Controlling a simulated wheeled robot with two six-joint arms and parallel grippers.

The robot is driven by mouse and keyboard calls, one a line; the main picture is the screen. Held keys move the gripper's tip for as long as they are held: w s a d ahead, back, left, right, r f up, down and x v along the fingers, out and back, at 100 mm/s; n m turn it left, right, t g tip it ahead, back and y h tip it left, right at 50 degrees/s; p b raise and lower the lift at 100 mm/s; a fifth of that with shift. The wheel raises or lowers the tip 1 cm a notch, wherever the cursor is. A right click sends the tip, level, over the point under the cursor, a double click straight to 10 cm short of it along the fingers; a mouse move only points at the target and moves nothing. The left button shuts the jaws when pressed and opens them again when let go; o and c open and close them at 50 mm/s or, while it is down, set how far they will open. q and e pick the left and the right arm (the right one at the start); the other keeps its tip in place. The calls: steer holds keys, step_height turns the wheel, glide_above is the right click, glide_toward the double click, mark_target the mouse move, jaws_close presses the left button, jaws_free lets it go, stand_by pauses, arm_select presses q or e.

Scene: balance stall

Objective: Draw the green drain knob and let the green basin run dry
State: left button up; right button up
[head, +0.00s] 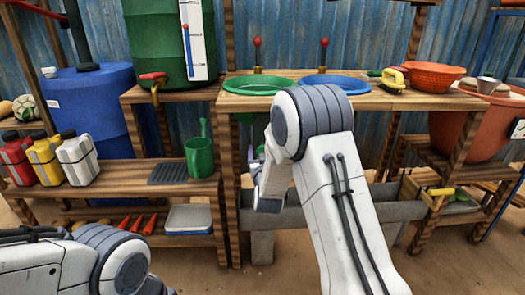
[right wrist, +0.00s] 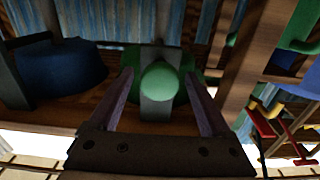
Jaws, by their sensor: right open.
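The green basin (head: 258,85) is set in the wooden counter, left of the blue basin (head: 330,82). Its inside shows too little to tell the water level. In the right wrist view a rounded green knob (right wrist: 158,82) lies between the two spread fingers of my right gripper (right wrist: 160,92), with a gap on each side. A dark grey plate stands behind the knob. In the head view my right gripper (head: 255,153) is under the counter's front, mostly hidden by my wrist. My left gripper is out of view; only its arm shows at the lower left.
A grey trough (head: 290,218) stands below the counter. A yellow brush (head: 393,79) and an orange colander (head: 431,75) are on the counter's right.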

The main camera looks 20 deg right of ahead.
mark_target(261, 138)
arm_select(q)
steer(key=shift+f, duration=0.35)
arm_select(e)
steer(key=shift+x, duration=1.5)
